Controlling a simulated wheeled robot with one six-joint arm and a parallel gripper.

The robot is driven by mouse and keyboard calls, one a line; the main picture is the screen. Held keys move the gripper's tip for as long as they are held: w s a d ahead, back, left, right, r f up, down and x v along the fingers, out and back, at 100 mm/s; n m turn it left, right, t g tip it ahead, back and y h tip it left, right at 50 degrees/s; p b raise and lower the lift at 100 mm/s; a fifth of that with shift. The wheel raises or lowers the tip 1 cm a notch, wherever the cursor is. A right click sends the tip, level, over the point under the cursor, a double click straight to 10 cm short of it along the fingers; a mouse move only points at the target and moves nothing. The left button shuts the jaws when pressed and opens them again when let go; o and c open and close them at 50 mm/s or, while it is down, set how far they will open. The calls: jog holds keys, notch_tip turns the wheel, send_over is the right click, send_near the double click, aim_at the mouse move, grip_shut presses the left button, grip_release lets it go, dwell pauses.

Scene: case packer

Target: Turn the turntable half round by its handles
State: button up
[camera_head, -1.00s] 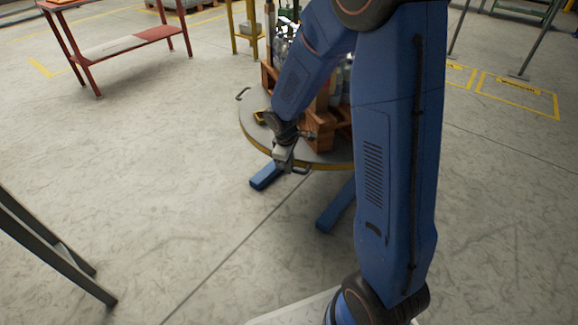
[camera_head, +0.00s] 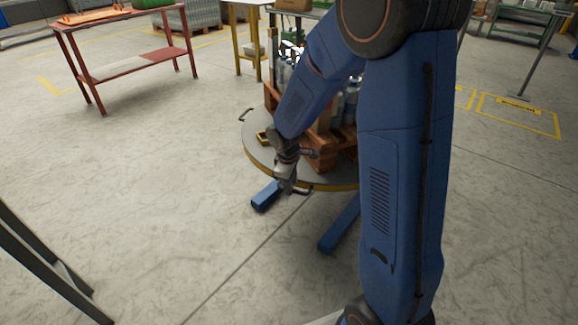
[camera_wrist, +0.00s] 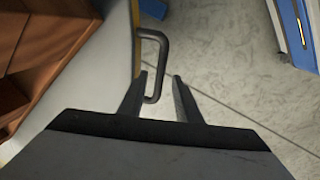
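The turntable (camera_head: 262,150) is a round grey disc with a yellow edge, low over the floor on blue feet. A wooden crate or pallet (camera_head: 330,148) holding grey bottles stands on it. One dark handle (camera_head: 246,114) sticks out at its left rim. Another handle (camera_wrist: 163,50), a dark bent bar, sticks out from the rim beside my gripper. My gripper (camera_wrist: 160,82) is open, with the handle's outer end between its two fingers, nearer the left one. I cannot tell whether a finger touches it. My arm hides the turntable's right part.
A red bench (camera_head: 130,62) stands at the back left, and a yellow-legged table (camera_head: 245,40) stands behind the turntable. A dark metal frame (camera_head: 45,262) is at the near left. The floor left of the turntable is clear.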

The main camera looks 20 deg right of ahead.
notch_tip(320, 180, up, 16)
jog(key=s+a, duration=0.2)
jog(key=shift+s+f, duration=0.2)
jog(key=shift+f, duration=0.05)
